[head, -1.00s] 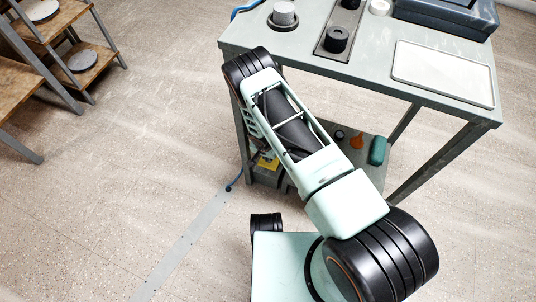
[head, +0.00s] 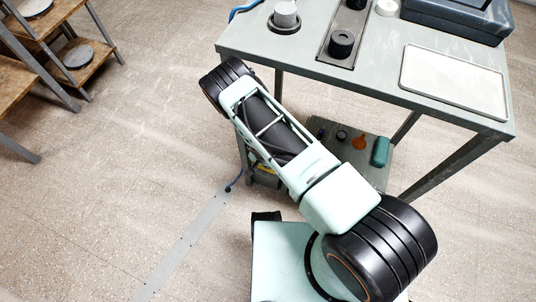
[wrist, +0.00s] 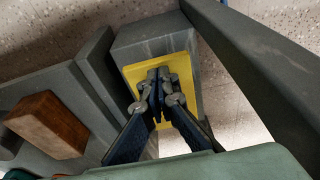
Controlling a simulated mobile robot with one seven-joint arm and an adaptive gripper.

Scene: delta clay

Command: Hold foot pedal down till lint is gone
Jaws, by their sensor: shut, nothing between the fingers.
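The foot pedal has a yellow plate (wrist: 184,68) on a grey block (wrist: 150,40) in the wrist view. My gripper (wrist: 158,76) is shut, with its fingertips together over the middle of the yellow plate and nothing between them. I cannot tell whether the tips touch the plate or how far it is pressed. In the head view a sliver of the yellow plate (head: 264,171) shows low beside the table leg; my arm hides the rest and my gripper. I cannot make out any lint.
The table (head: 380,70) holds a grey cylinder (head: 285,14), a black cylinder (head: 341,42), a white tray (head: 455,80) and a blue-grey case (head: 460,18). A lower shelf (head: 350,150) holds small items. A brown block (wrist: 46,124) lies left of the pedal. Open floor is at left.

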